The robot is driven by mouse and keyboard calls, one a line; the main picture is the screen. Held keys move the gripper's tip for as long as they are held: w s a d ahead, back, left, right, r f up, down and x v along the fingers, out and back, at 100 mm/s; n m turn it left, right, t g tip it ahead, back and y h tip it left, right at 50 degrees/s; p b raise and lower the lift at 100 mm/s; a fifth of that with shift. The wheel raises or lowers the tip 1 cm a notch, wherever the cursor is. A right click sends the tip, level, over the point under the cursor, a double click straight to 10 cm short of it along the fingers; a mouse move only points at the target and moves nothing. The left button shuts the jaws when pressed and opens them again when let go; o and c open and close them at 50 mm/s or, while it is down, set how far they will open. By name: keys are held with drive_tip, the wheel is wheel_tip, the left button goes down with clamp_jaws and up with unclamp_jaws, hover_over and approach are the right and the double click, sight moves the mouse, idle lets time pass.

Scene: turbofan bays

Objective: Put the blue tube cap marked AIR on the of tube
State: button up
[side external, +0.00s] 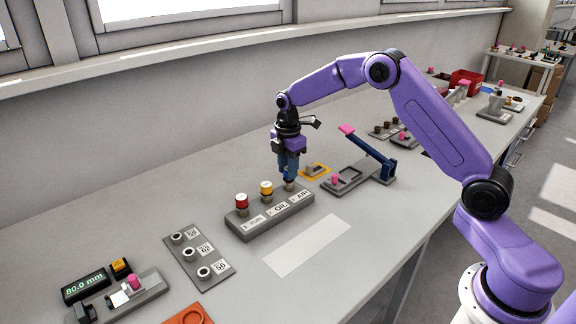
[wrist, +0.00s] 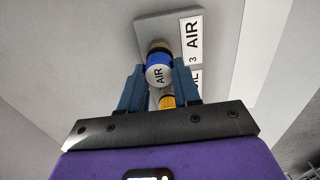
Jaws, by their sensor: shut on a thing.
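The blue tube cap (wrist: 159,62), with AIR on its pale top, is between the two fingers of my gripper (wrist: 160,82) in the wrist view. My gripper (side external: 289,176) is shut on it, pointing down over the right end of the grey tube block (side external: 262,224). The AIR tube (side external: 290,187) shows just below the fingertips, beside the AIR label. The cap is in line with the tube and at its top; I cannot tell how far it is seated. The fingers mostly hide the cap in the side view.
On the same block, a red cap (side external: 241,201) and a yellow cap (side external: 266,188) sit on the other tubes, close to my gripper's left. A lever fixture (side external: 368,160) stands to the right. A plate with several ringed posts (side external: 200,256) lies at left. A pale blank sheet (side external: 307,246) lies in front.

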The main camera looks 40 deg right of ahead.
drive_tip(key=shift+f, duration=0.35)
drive_tip(key=o, duration=1.5)
drive_tip(key=shift+r, duration=0.1)
drive_tip(key=shift+r, duration=3.4)
